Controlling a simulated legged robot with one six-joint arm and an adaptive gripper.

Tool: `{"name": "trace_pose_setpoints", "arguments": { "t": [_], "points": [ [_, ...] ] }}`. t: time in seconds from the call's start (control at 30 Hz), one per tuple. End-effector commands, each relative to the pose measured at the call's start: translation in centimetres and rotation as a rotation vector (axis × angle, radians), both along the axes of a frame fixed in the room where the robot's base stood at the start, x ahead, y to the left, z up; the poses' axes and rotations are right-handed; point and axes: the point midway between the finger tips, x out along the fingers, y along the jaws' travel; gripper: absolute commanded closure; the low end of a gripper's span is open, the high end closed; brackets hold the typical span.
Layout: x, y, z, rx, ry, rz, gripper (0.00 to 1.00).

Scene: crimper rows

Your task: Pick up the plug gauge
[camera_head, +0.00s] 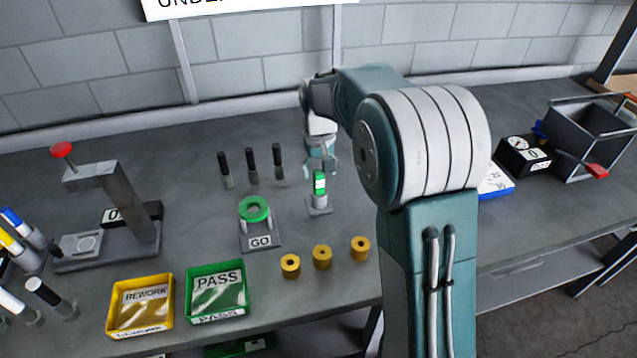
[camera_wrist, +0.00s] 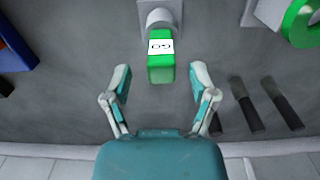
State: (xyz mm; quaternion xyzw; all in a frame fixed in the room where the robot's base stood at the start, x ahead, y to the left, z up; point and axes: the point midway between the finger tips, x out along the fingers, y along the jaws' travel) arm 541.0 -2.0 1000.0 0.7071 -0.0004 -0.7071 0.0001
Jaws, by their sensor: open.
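The plug gauge (camera_head: 320,184) has a green handle with a white label and stands upright in a small grey stand (camera_head: 319,207) on the bench. In the wrist view the green plug gauge (camera_wrist: 161,62) shows its GO label, with the stand (camera_wrist: 158,14) beyond it. My gripper (camera_head: 321,168) is just above and behind the gauge in the head view. In the wrist view my gripper (camera_wrist: 162,75) is open, with one finger on each side of the gauge's near end. I see no contact between the fingers and the gauge.
A green ring gauge (camera_head: 254,209) rests on a GO stand to the left. Several black-handled pins (camera_head: 252,166) stand behind it. Brass bushings (camera_head: 322,257) lie in front. Yellow REWORK (camera_head: 140,305) and green PASS (camera_head: 217,292) trays sit at the front left.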

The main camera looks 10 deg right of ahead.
Motion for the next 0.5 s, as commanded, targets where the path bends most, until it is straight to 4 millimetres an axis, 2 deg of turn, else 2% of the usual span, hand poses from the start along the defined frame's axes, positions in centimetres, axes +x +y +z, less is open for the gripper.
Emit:
{"name": "trace_pose_setpoints", "arguments": {
  "t": [0.1,0.2,0.47,0.5],
  "points": [
    [-0.3,0.3,-2.1,0.000,0.006,0.000,0.26],
    [-0.3,0.2,-3.1,0.000,0.003,0.000,0.26],
    [-0.3,0.2,-3.5,0.000,0.000,0.000,0.26],
    [-0.2,0.2,-3.5,0.000,0.000,0.000,0.35]
  ]
}}
